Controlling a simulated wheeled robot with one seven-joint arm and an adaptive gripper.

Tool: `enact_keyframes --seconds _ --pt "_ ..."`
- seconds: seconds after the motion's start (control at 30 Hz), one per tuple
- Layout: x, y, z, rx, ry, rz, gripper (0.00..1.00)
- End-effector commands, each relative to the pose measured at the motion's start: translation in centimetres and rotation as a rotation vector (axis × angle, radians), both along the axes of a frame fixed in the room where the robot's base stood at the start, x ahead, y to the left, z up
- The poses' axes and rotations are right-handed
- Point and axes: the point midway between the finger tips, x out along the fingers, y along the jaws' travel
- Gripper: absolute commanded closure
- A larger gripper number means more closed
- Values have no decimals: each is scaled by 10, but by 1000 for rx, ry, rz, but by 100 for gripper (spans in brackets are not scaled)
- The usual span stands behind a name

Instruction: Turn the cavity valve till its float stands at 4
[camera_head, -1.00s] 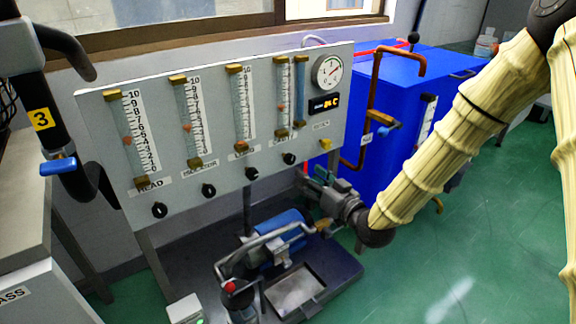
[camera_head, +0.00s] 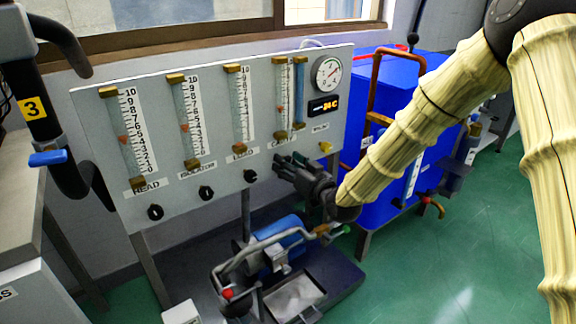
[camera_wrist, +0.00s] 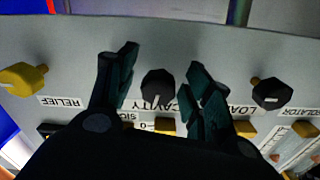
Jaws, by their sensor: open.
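The cavity valve is a black knob (camera_wrist: 157,88) with a white pointer mark, on the grey panel, centred in the wrist view above its upside-down CAVITY label. My gripper (camera_wrist: 161,70) is open, one dark finger on each side of the knob, with gaps showing; I cannot tell how deep the fingers reach. In the head view my gripper (camera_head: 281,163) is at the panel below the fourth tube and hides the knob. The cavity flow tube (camera_head: 282,92) stands there; its orange float seems to be in the lower half, too small to read.
A yellow relief knob (camera_wrist: 22,79) and the black load knob (camera_wrist: 270,93) flank the cavity knob. A dial gauge (camera_head: 327,73) is at the panel's upper right. A blue motor (camera_head: 279,240) with pipes sits below, and a blue tank (camera_head: 400,135) stands behind my arm.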

Motion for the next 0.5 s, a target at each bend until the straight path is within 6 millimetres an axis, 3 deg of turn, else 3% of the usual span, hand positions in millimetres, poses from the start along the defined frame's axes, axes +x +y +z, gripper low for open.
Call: enact_keyframes --seconds 0.17,0.4,0.5 --pt "0 0 0 0 0 0 51" --pt "0 0 0 0 1 1 95" --pt "0 0 0 0 1 1 95"
